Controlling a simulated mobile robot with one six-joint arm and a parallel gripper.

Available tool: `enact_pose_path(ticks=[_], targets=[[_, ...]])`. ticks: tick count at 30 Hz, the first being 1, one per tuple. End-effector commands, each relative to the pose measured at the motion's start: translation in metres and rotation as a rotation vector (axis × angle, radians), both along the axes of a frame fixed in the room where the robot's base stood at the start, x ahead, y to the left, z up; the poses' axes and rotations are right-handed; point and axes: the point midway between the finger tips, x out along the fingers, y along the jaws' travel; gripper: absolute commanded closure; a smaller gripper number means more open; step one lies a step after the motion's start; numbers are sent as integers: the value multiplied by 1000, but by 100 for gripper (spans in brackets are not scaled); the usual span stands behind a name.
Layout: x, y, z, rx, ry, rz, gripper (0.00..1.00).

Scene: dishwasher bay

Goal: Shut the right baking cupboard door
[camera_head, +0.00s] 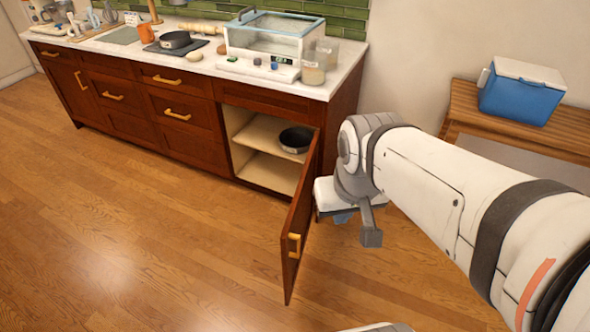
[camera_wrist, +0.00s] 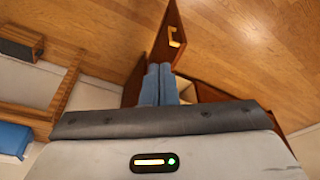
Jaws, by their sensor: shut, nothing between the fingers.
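The right baking cupboard door (camera_head: 303,215) stands wide open, swung out from the right end of the counter over the floor. Its yellow handle (camera_head: 294,245) is near the free edge; the handle also shows in the wrist view (camera_wrist: 174,37). My gripper (camera_head: 342,217) is low at the right, on the door's outer, handle side, partly hidden behind my wrist. In the wrist view its two blue fingers (camera_wrist: 158,84) are together and empty, pointing toward the door (camera_wrist: 166,30). I cannot tell whether they touch it.
The open cupboard (camera_head: 262,165) has pale shelves, with a dark pan (camera_head: 296,139) on the upper one. A wooden bench (camera_head: 465,105) with a blue cooler (camera_head: 520,95) stands at the right wall. The wooden floor left of the door is clear.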

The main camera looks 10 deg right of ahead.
Motion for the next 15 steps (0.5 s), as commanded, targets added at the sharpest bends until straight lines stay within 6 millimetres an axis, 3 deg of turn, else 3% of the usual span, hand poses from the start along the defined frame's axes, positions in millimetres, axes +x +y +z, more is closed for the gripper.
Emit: enact_pose_path(ticks=[5,8,15], targets=[[1,0,-3,8,7,-11,100],[7,0,-15,46,38,-66,100],[48,-1,-83,289,211,-431,100]])
